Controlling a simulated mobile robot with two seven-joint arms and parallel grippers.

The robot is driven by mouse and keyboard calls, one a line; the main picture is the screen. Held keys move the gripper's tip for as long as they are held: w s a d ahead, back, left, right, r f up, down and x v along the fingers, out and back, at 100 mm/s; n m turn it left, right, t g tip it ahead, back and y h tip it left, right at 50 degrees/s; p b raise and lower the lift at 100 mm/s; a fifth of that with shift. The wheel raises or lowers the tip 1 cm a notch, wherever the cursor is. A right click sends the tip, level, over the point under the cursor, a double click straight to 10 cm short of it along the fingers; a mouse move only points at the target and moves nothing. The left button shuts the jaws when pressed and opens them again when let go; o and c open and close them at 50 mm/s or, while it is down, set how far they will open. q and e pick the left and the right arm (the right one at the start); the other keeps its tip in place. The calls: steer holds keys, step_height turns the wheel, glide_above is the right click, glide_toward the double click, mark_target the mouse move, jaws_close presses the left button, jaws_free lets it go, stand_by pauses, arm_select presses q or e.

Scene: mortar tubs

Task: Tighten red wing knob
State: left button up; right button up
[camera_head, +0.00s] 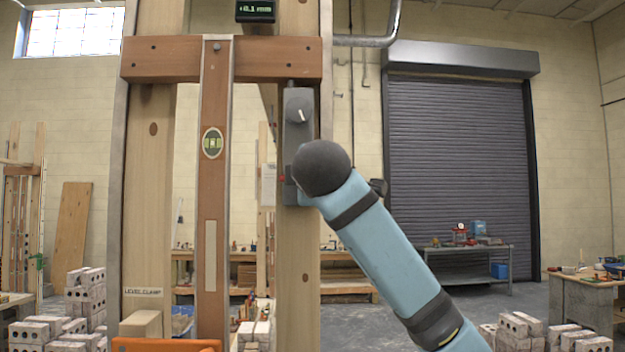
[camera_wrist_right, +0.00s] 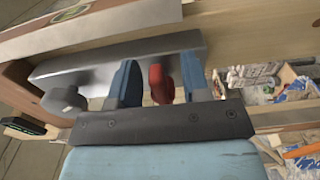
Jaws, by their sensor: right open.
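The red wing knob (camera_wrist_right: 161,85) sits on a grey metal housing (camera_wrist_right: 85,68) in the right wrist view. My right gripper (camera_wrist_right: 158,64) is open, with one blue finger on each side of the knob. Small gaps seem to show between knob and fingers; contact is not clear. In the head view the grey housing (camera_head: 293,135) is fixed to the right wooden post, and my dark wrist covers its lower part. Only a speck of red (camera_head: 283,178) shows there. My left gripper is out of view.
A grey round knob (camera_wrist_right: 64,101) with a pointer is on the same housing. A display (camera_head: 256,11) reads +0.1 mm. An orange part (camera_head: 165,345) is at the bottom.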

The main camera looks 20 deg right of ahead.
steer(key=shift+s, duration=0.4)
steer(key=b+v, duration=0.2)
steer(key=v, duration=1.1)
steer(key=shift+a+b, duration=0.25)
steer(key=shift+b, duration=0.15)
steer(key=shift+w, duration=0.15)
